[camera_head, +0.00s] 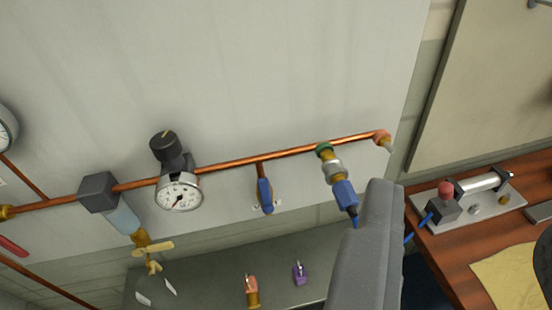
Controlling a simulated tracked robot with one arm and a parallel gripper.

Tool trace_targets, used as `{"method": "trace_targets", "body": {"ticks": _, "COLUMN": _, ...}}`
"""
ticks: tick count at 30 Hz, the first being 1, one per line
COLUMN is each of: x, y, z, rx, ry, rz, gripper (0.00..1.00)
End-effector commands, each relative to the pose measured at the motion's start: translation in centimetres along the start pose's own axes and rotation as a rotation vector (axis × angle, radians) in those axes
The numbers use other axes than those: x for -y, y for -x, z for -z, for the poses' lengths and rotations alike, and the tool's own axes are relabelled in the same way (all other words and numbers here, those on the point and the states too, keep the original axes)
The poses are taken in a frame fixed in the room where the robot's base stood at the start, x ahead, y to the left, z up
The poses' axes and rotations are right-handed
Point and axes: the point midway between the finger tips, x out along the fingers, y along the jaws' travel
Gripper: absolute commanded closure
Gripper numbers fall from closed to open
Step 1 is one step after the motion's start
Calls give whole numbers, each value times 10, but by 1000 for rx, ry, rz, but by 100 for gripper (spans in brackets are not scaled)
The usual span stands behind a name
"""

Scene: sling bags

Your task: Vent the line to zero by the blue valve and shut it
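The blue valve (265,195) hangs on a short stub below the copper pipe (285,153), its blue lever pointing down roughly in line with the stub. The round pressure gauge (179,195) sits left of it under a black knob (164,144). Its needle is too small to read. My gripper (380,195) shows as a grey block at lower right, apart from the blue valve and to its right. Its fingertips cannot be made out, and nothing is seen held.
A blue coupling (344,195) with a green ring hangs between the valve and my gripper. A filter bowl (122,217) is at left. Brass fittings (252,291) and a purple one (299,273) are below. A wooden bench (448,262) with a cylinder (483,185) stands right.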

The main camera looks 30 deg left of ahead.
Motion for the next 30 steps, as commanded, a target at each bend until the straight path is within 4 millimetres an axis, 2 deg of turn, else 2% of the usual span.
{"method": "trace_targets", "body": {"ticks": 10, "x": 0, "y": 0, "z": 0, "rx": 0, "ry": 0, "rz": 0, "gripper": 60}}
{"method": "trace_targets", "body": {"ticks": 14, "x": -8, "y": -17, "z": -10, "rx": -1, "ry": 7, "rz": -9, "gripper": 60}}
{"method": "trace_targets", "body": {"ticks": 17, "x": -24, "y": -51, "z": -31, "rx": -6, "ry": 27, "rz": -14, "gripper": 60}}
{"method": "trace_targets", "body": {"ticks": 19, "x": -32, "y": -82, "z": -55, "rx": -10, "ry": 53, "rz": -11, "gripper": 60}}
{"method": "trace_targets", "body": {"ticks": 22, "x": -32, "y": -127, "z": -96, "rx": -31, "ry": 98, "rz": 27, "gripper": 60}}
{"method": "trace_targets", "body": {"ticks": 25, "x": -15, "y": -163, "z": -140, "rx": -59, "ry": 135, "rz": 107, "gripper": 60}}
{"method": "trace_targets", "body": {"ticks": 27, "x": 5, "y": -182, "z": -170, "rx": -85, "ry": 149, "rz": 185, "gripper": 60}}
{"method": "trace_targets", "body": {"ticks": 30, "x": 40, "y": -193, "z": -208, "rx": -124, "ry": 146, "rz": 307, "gripper": 60}}
